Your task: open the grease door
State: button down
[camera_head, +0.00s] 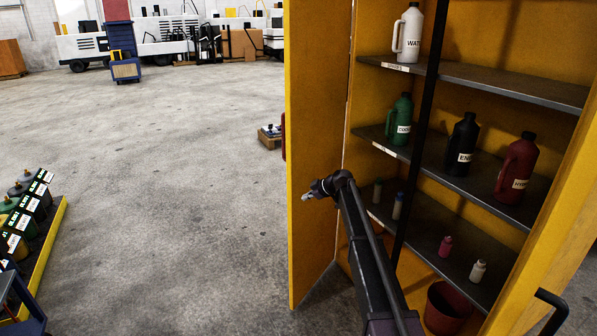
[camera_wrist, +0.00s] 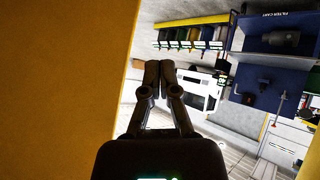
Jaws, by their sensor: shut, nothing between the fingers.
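A tall yellow cabinet fills the right of the head view. Its left door (camera_head: 312,120) stands swung out, leaving the shelves exposed. No label reading grease is legible on this door. My gripper (camera_head: 308,196) is in front of the door's inner face, near its free edge, with its fingers shut and empty. In the wrist view the shut fingers (camera_wrist: 152,75) point past a yellow panel (camera_wrist: 60,90) on the left; I cannot tell whether they touch it. At the lower right of the head view a yellow panel carries a black handle (camera_head: 552,308).
Cabinet shelves (camera_head: 470,75) hold jugs and small bottles; a dark red bucket (camera_head: 445,308) stands below. A yellow-edged rack of labelled containers (camera_head: 28,222) is at left. A blue filter cart (camera_wrist: 275,45) shows in the wrist view. The concrete floor (camera_head: 180,180) between is mostly clear.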

aim_at(294, 165)
jog(key=d+r+m+t+y+b, duration=0.2)
jog(key=d+r+m+t+y, duration=0.2)
jog(key=d+r+y, duration=0.2)
notch_tip(294, 165, up, 3)
jog(key=shift+w+d+f+m+y+b, duration=0.1)
jog(key=shift+w+d+m+y+b, duration=0.25)
jog(key=shift+d, duration=0.9)
jog(key=shift+a, duration=0.1)
jog(key=x, duration=1.3)
jog(key=shift+w+a, duration=0.1)
jog(key=shift+w, duration=0.15)
jog(key=shift+w+a, duration=0.1)
jog(key=shift+a, duration=0.1)
jog(key=shift+a, duration=0.15)
